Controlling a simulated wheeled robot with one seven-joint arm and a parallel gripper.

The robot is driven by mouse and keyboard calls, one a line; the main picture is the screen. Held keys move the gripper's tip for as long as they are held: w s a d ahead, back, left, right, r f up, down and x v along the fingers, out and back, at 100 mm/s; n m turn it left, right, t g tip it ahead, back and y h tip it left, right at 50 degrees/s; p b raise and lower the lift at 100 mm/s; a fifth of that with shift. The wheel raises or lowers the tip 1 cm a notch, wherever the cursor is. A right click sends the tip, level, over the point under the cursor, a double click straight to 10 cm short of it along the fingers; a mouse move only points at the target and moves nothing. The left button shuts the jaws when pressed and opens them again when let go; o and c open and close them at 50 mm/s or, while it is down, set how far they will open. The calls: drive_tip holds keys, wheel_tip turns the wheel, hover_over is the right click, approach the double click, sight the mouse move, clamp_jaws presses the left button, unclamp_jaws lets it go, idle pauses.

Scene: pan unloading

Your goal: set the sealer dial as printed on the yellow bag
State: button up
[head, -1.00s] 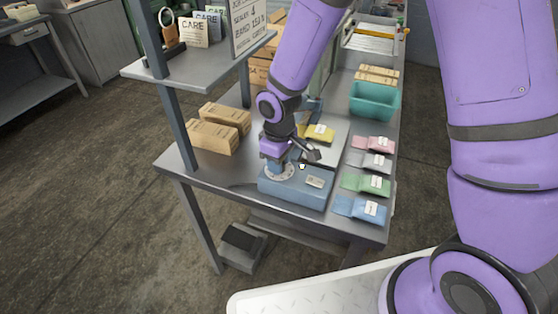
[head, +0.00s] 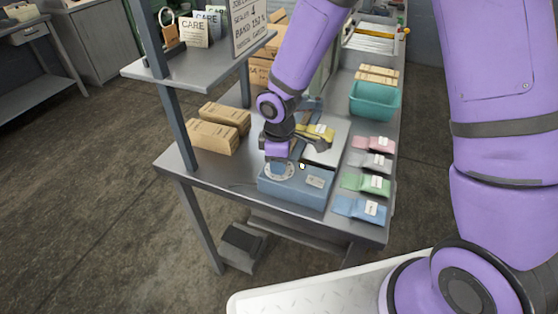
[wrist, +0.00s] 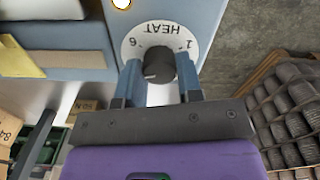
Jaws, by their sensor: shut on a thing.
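The blue sealer (head: 296,190) stands at the table's near edge. Its white dial plate (wrist: 131,45) reads HEAT, with a 6 and a 1 visible upside down in the wrist view. My gripper (wrist: 161,88) has a finger on each side of the black dial knob (wrist: 160,64) and is shut on it. In the head view my gripper (head: 279,164) is over the sealer's left part. I cannot tell which number the knob points to. The yellow bag (head: 319,131) lies behind the sealer, partly hidden by my wrist; its white label is too small to read.
A small yellow lamp (head: 302,166) is on the sealer. Pink (head: 372,142), grey (head: 369,160), green (head: 365,184) and blue (head: 359,208) bags lie along the right, before a teal bin (head: 374,100). Cardboard boxes (head: 213,136) stand left. A placard (head: 251,31) hangs above.

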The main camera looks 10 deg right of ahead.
drive_tip(key=o, duration=0.9)
wheel_tip(320, 180, up, 11)
drive_tip(key=shift+f, duration=0.1)
idle(0.4)
